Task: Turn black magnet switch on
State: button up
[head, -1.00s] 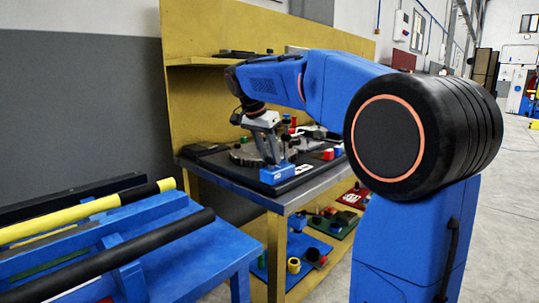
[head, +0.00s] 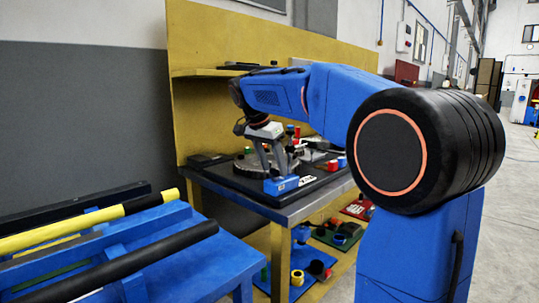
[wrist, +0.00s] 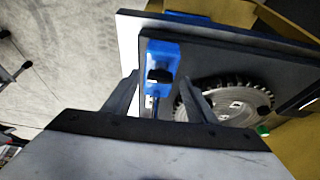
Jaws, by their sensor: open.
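The black magnet switch (wrist: 159,74) is a dark knob on a blue block (wrist: 163,52), seen in the wrist view. The block also shows in the head view (head: 282,186), at the front edge of a dark plate on the bench. The knob itself is not clear there. My gripper (wrist: 159,79) is open and empty, one finger on each side of the knob in the wrist view. In the head view my gripper (head: 277,170) points down just over the block. I cannot tell whether the fingers touch the knob.
A round toothed disc (wrist: 226,98) lies beside the block, close to one finger. Small coloured cylinders (head: 337,163) stand to the right on the bench. The yellow back panel (head: 205,110) rises behind. A blue rack with bars (head: 110,250) stands at left front.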

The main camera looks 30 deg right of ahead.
jog(key=v, duration=1.7)
jog(key=shift+s, duration=0.15)
jog(key=s+a+f+n+t+y, duration=0.1)
jog(key=s+f+n, duration=0.6)
jog(key=s+f, duration=0.8)
jog(key=s+a+f+n+t+y, duration=0.2)
jog(key=s+f+n, duration=0.5)
jog(key=s+f, duration=0.9)
notch_tip(320, 180, down, 8)
jog(key=shift+s+r+y, duration=0.1)
jog(key=shift+s+y, duration=0.2)
jog(key=shift+y, duration=0.3)
